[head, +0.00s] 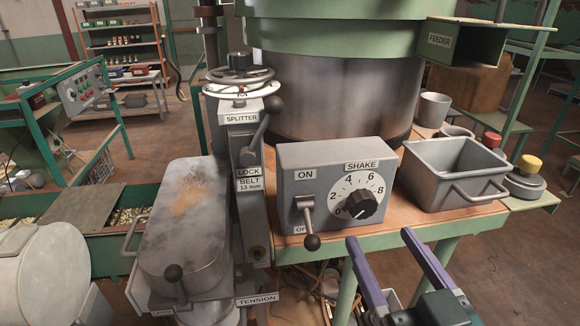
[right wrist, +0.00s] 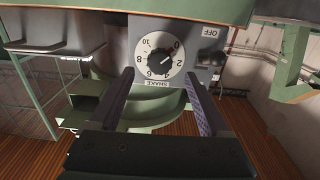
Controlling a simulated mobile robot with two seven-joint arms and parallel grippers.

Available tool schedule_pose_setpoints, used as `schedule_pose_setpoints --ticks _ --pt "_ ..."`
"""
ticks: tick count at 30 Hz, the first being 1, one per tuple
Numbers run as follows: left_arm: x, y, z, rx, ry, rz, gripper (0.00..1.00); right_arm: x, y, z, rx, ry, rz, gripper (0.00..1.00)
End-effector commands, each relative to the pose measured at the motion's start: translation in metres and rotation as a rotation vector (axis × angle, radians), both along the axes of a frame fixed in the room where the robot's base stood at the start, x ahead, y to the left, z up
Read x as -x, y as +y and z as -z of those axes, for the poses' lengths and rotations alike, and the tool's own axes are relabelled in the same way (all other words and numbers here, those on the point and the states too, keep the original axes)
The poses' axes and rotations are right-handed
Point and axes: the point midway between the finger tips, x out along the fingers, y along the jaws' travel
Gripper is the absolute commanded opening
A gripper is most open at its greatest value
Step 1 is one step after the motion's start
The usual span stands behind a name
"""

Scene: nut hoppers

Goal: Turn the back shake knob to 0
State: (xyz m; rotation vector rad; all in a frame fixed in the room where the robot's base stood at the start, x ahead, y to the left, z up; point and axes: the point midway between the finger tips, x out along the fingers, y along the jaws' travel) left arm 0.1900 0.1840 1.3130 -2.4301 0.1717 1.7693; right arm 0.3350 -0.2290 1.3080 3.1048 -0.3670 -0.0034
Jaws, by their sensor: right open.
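A black shake knob (head: 362,204) sits on a white round dial on the front of a grey control box (head: 290,165) labelled SHAKE. The dial is numbered from a red 0 up through 2, 4, 6 and 8. In the right wrist view the knob (right wrist: 160,62) appears upside down, and its mark seems to lie near the 0 to 2 side; the exact setting is too small to tell. My right gripper (head: 379,236) is open and empty, below and in front of the knob, apart from it. In the right wrist view its fingers (right wrist: 157,74) flank the dial. My left gripper is not in view.
An ON/OFF lever (head: 308,220) sticks out left of the dial. A grey bin (head: 455,165) stands to the right, with a cup (head: 434,108) behind it. A splitter wheel (head: 240,85) and a lock lever (head: 262,130) stand to the left. Space before the box is free.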

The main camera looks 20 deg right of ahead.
Motion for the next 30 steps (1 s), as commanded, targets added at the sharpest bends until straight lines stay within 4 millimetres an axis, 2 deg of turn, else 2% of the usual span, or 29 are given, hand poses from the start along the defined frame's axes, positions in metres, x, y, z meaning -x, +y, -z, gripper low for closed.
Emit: schedule_pose_setpoints --ticks 3,9,23,26,30 --pt "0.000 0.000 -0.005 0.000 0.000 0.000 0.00 0.019 0.004 -0.001 0.000 0.002 0.000 0.81" --pt "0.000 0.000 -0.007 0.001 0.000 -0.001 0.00 0.031 0.007 -0.001 0.000 -0.002 0.000 0.81" --pt "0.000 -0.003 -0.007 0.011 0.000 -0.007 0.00 0.030 0.007 -0.001 0.001 0.000 -0.001 0.81" --pt "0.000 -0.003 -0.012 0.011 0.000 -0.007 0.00 0.026 0.008 -0.004 -0.004 0.031 -0.018 0.81" --pt "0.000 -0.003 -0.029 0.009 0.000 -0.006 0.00 0.013 0.012 -0.014 -0.023 0.166 -0.081 0.81"
